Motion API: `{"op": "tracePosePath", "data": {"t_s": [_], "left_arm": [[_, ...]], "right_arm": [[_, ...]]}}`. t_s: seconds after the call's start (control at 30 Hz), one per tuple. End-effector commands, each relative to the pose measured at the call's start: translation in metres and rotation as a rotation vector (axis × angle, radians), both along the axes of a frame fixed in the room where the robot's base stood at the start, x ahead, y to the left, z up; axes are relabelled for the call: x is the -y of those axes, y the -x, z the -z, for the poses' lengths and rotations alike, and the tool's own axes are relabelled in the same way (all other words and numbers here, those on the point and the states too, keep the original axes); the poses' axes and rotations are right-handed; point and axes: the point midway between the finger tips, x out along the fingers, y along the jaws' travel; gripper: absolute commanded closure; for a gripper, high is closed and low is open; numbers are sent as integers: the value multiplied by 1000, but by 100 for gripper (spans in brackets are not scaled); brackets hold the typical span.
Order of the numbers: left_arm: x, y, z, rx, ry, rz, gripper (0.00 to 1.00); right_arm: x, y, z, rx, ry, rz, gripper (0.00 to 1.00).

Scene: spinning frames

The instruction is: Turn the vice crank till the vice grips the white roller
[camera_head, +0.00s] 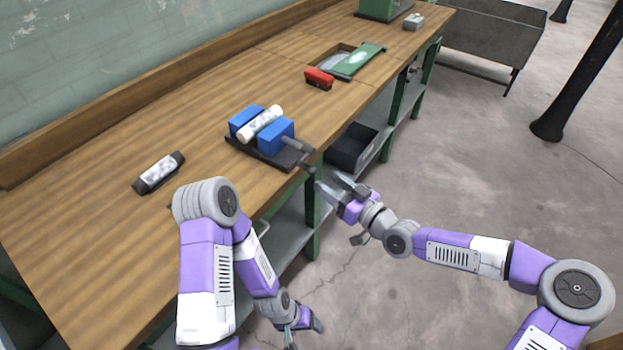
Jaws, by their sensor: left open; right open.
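The vice stands on the workbench, with two blue jaws (276,134) on a dark base (255,154). The white roller (260,124) lies between the jaws; I cannot tell whether both jaws touch it. The vice crank (307,167) sticks out at the bench's front edge, its handle end pointing down toward the floor side. My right gripper (330,184) is open and empty, just below and to the right of the crank, apart from it. My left gripper (302,329) is open and hangs low at the bottom, in front of the bench and away from the vice.
A dark cylinder with a pale middle (158,172) lies left of the vice. A red object (318,79) and a green plate (359,61) lie farther back. A black bin (352,147) sits on the lower shelf. The floor right of the bench is clear near my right arm.

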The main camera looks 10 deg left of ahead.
Motion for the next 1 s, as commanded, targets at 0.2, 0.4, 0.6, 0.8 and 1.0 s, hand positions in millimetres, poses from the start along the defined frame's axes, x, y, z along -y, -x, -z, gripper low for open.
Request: {"op": "tracePosePath", "data": {"t_s": [0.2,0.4,0.6,0.8,1.0], "left_arm": [[0,0,7,1,0,0,24],[0,0,12,1,0,0,24],[0,0,14,0,0,0,24],[0,0,14,0,0,0,24],[0,0,14,0,0,0,24]], "right_arm": [[-27,-15,-2,7,-4,-4,46],[-52,-30,-1,5,-2,-3,46],[-63,-37,-2,3,-2,-2,46],[-63,-37,-2,2,-1,-2,46],[-63,-37,-2,2,-1,-2,69]]}}
